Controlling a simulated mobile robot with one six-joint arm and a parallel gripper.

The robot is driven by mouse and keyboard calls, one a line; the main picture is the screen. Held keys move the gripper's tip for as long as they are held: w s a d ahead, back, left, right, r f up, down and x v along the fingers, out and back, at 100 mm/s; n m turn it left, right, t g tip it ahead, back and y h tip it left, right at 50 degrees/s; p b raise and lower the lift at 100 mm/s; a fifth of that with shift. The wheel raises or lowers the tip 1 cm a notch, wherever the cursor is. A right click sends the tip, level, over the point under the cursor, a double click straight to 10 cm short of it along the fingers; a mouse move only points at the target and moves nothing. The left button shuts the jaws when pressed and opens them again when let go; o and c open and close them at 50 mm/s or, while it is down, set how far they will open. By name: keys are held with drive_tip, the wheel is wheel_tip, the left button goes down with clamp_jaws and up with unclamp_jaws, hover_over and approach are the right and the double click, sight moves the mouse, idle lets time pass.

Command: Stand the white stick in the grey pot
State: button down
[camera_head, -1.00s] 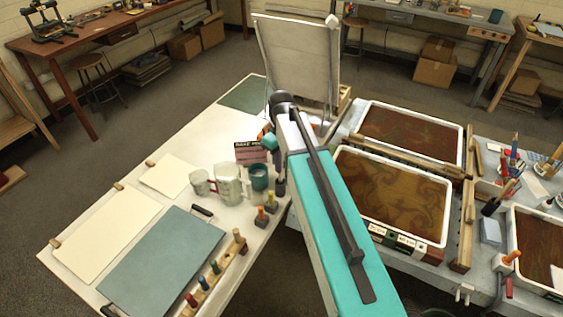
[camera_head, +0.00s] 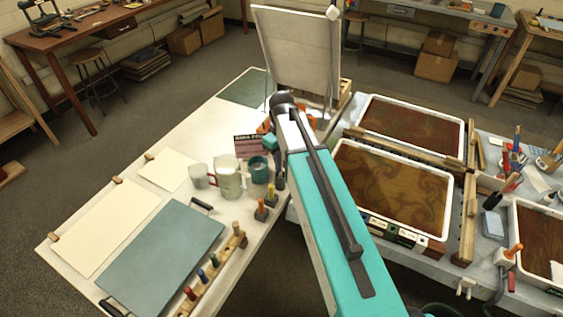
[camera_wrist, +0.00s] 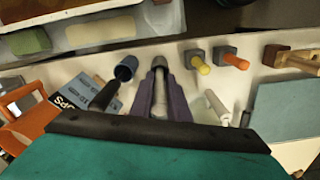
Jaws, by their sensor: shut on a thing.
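In the wrist view my gripper (camera_wrist: 159,85) has its two purple fingers close together around a slim pale piece (camera_wrist: 160,92) with a grey end, which looks like the white stick. Its far end and the lower part are hidden. In the head view my arm hides most of the gripper. A group of mug-like pots stands on the white table left of my arm: a small greyish one (camera_head: 201,178), a taller pale grey one (camera_head: 228,180) and a teal one (camera_head: 258,169). I cannot tell for sure which is the grey pot.
Orange and yellow pegs in blocks (camera_head: 261,209) stand near the table's right edge, beside a teal board (camera_head: 165,255) and a wooden rack (camera_head: 215,268). An upright panel (camera_head: 298,55) stands behind. Marbling trays (camera_head: 337,190) lie to the right.

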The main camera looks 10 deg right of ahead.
drive_tip(key=c, duration=1.1)
unclamp_jaws()
drive_tip(key=shift+r+b, duration=1.5)
drive_tip(key=shift+r, duration=5.4)
